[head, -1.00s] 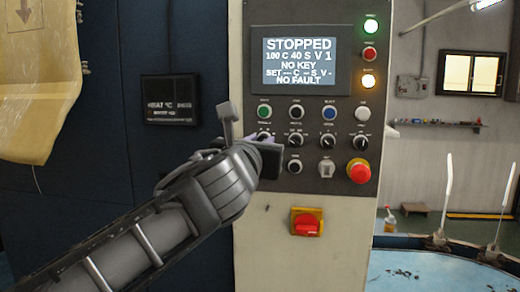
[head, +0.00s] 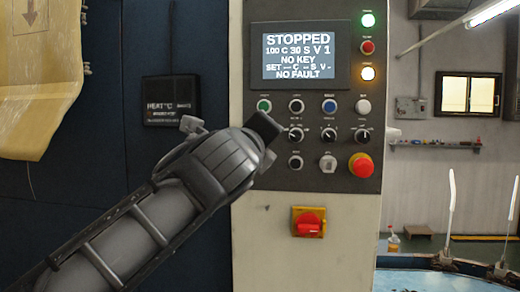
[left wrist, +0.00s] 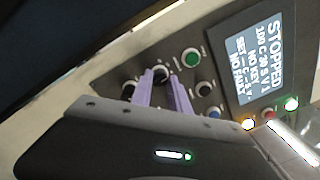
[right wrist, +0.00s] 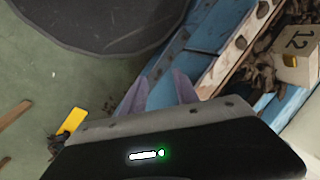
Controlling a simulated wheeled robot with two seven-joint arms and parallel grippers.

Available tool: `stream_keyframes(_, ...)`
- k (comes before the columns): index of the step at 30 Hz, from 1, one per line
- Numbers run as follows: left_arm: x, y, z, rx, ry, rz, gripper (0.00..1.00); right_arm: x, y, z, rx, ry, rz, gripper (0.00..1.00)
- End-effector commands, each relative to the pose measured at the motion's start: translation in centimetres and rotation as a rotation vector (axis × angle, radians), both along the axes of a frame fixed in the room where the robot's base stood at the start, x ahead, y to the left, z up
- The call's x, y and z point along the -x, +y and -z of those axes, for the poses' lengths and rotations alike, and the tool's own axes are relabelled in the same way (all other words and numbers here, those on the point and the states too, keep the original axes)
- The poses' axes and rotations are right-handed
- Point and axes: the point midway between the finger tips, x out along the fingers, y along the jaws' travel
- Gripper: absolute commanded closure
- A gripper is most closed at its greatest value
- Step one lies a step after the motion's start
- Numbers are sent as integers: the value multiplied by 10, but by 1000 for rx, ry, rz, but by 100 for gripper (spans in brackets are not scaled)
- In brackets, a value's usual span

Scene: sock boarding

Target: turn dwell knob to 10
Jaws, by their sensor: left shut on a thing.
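The control panel (head: 345,185) has a screen (head: 299,57) reading STOPPED, 100 C 30 S V 1, NO KEY, NO FAULT. My left gripper (head: 272,137) is at the left end of the upper knob row and covers the leftmost knob in the head view. In the left wrist view its two lilac fingers (left wrist: 162,84) are closed around that black knob (left wrist: 160,73), just below the green button (left wrist: 191,58). Its label is not readable; I take it for the dwell knob. My right gripper (right wrist: 160,92) is open and empty, away from the panel.
More knobs stand close to the right, such as one (head: 296,134) beside my left gripper. A red emergency button (head: 361,166) and a red switch on a yellow plate (head: 307,222) are lower. Below my right gripper is a blue frame (right wrist: 208,40) and green floor.

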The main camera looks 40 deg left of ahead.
Motion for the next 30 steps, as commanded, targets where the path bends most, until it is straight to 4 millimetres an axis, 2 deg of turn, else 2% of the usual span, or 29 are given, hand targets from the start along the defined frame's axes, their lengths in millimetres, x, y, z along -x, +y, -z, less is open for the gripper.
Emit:
stream_keyframes(1, 0, 0, 4, 38, -20, 0, 100, 0, 0, 7, 0, 0, 0, 64)
stream_keyframes(12, -1, 0, 4, 346, -189, -1, 100, 0, 0, 30, 1, -1, -2, 64)
stream_keyframes(30, -1, 0, 2, 785, -430, -2, 100, 0, -1, 50, 1, -1, -3, 64)
